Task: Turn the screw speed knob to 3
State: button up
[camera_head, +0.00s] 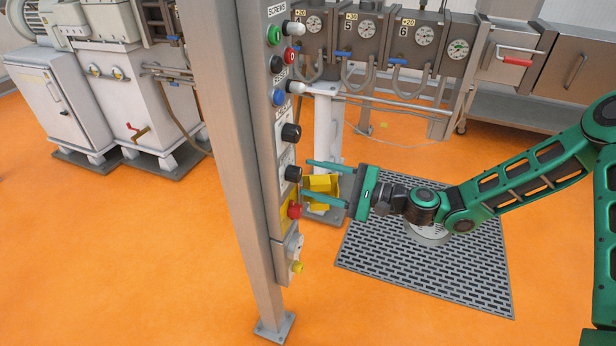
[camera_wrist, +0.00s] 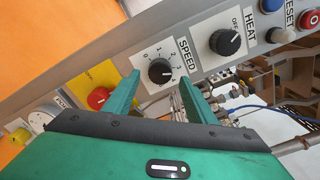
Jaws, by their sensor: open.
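The black SPEED knob (camera_wrist: 160,71) sits on a white dial plate marked 0 to 3, in the wrist view. Its pointer is too small to read surely. In the head view the knob (camera_head: 292,173) is on the side of the control panel. My green gripper (camera_head: 306,177) is open, with its fingers reaching toward the panel at about the knob's height. In the wrist view the fingertips of my gripper (camera_wrist: 158,80) lie on either side of the knob, with gaps between them and it. Nothing is held.
The black HEAT knob (camera_wrist: 228,41) is beside the SPEED knob, above it in the head view. A red mushroom button (camera_wrist: 98,98) on yellow is on the other side, close to one finger. The grey post (camera_head: 228,150) carries the panel. A yellow bin (camera_head: 325,186) stands behind the fingers.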

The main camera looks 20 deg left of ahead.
jog(key=d, duration=0.8)
jog(key=shift+s, duration=0.25)
jog(key=shift+f, duration=0.1)
jog(key=s+d+f+n+g+h, duration=0.2)
jog(key=s+d+f+n+h, duration=0.25)
jog(key=d+f+h, duration=0.35)
jog(key=s+d+r+n+h, duration=0.15)
jog(key=d+h, duration=0.35)
jog(key=d, duration=1.2)
jog(key=s+d+r+m+h, duration=0.1)
jog(key=s+d+r+h, duration=0.15)
jog(key=d, duration=0.45)
jog(key=s+d+r+m+h, duration=0.1)
jog(key=s+d+r, duration=0.3)
jog(key=d, duration=0.4)
jog(key=s+d+r+m, duration=0.1)
jog(key=s+d+r, duration=0.3)
jog(key=s, duration=0.3)
jog(key=s+d+r+m+h, duration=0.1)
jog(key=s+d+r, duration=0.3)
jog(key=s, duration=0.3)
jog(key=shift+s+d+m, duration=0.25)
jog(key=shift+d+m, duration=0.1)
jog(key=shift+m, duration=0.05)
